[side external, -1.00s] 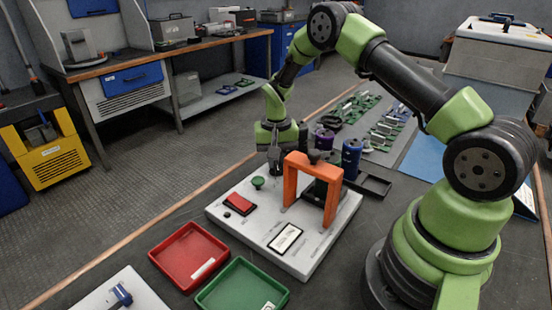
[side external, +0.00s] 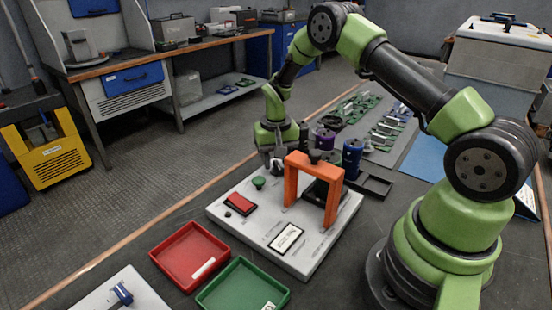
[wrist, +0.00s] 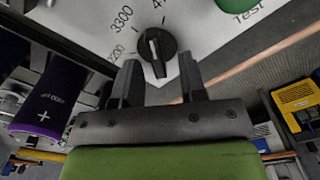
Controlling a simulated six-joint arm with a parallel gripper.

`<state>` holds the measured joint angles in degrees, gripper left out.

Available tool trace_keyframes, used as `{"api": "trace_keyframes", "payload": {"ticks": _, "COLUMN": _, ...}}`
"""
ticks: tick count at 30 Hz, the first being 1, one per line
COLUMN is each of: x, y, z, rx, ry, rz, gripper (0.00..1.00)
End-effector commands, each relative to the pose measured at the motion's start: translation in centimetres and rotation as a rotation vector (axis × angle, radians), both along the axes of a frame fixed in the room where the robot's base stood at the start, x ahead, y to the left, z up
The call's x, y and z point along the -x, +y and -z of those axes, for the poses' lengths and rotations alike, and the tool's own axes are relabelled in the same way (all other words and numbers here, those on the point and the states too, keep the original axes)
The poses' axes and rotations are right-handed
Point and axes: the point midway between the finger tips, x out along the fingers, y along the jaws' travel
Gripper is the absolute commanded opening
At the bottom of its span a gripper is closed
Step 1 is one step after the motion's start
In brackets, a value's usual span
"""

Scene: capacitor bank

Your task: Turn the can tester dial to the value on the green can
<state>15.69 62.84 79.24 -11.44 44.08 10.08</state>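The can tester dial (wrist: 156,46) is a black knob with a pale pointer mark, on the white tester panel (wrist: 85,12). Printed values, including 3300, ring it; the pointer faces roughly up the wrist view, but I cannot tell its exact value. My gripper (wrist: 160,78) is open, with its two dark fingers apart and the dial just beyond and between their tips. In the side view my gripper (side external: 277,160) is low over the tester's far corner and hides the dial. A purple can (wrist: 47,103) is left in the wrist view. I cannot make out the green can or its value.
An orange arch (side external: 314,170) stands on the tester near my gripper, with a blue can (side external: 352,155) behind it. A green TEST button (side external: 258,183) sits beside the dial area. Red (side external: 160,258) and green (side external: 215,302) trays lie in front.

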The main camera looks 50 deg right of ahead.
Motion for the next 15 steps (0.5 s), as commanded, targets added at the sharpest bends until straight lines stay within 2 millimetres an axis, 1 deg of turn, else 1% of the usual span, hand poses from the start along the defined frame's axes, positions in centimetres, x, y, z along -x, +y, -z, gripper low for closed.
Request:
{"api": "trace_keyframes", "payload": {"ticks": 4, "x": 0.0, "y": 0.0, "z": -0.4, "rx": 0.000, "ry": -0.002, "rz": 0.000, "gripper": 0.38}}
{"api": "trace_keyframes", "payload": {"ticks": 7, "x": -0.1, "y": 0.0, "z": -1.5, "rx": 0.001, "ry": -0.003, "rz": 0.001, "gripper": 0.38}}
{"api": "trace_keyframes", "payload": {"ticks": 15, "x": -0.1, "y": 0.0, "z": -6.9, "rx": 0.002, "ry": -0.005, "rz": 0.000, "gripper": 0.38}}
